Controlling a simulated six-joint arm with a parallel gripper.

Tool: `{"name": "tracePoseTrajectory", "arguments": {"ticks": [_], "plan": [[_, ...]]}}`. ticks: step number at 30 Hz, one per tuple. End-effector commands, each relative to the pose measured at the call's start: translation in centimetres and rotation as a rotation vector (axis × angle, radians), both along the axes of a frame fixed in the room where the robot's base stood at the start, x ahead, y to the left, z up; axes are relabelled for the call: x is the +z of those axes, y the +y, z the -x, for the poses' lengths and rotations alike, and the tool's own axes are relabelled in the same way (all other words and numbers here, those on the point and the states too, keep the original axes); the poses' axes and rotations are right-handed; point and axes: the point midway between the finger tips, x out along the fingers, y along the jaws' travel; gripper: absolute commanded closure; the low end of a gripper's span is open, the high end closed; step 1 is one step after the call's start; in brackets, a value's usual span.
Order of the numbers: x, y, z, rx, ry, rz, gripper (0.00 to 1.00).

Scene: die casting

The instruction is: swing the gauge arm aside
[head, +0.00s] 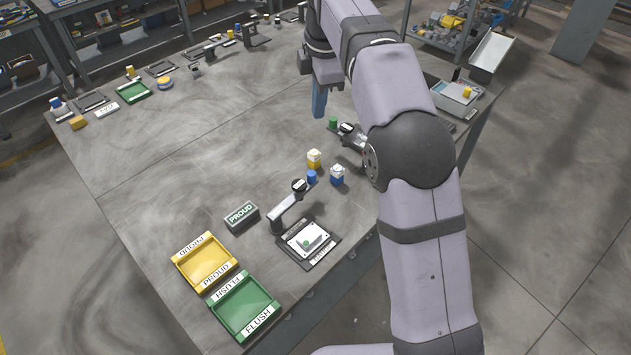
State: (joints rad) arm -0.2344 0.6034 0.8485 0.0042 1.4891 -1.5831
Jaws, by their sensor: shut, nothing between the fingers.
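The nearer gauge arm (289,205) runs from its post near the front of the table up and right to a round dial gauge (299,186), with a blue knob (312,177) at its outer end. It lies behind and left of a fixture plate (330,254) that carries a white part (308,238) with a green dot, and the dial is not over the part. A second gauge (348,129) with a green knob (333,122) is partly hidden by my arm. My gripper (319,112), with blue fingers, is shut and empty, pointing down, apart from both gauges.
A yellow PROUD tray (181,268) and a green FLUSH tray (217,314) lie at the front left, near a grey PROUD block (241,215). The table's middle left is clear.

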Motion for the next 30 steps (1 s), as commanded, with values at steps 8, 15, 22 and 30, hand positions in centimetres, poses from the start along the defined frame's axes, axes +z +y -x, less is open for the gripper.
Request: {"name": "tracePoseTrajectory", "arguments": {"ticks": [8, 15, 22, 30], "plan": [[-3.7, -1.2, 5.1, -0.202, 0.028, -0.039, 1.00], [-11.9, -2.1, 9.4, -0.582, 0.079, -0.096, 1.00], [-17.1, -2.1, 9.4, -1.079, 0.032, -0.249, 1.00], [-16.0, -1.4, 6.0, -1.417, -0.033, -0.451, 1.00]]}}
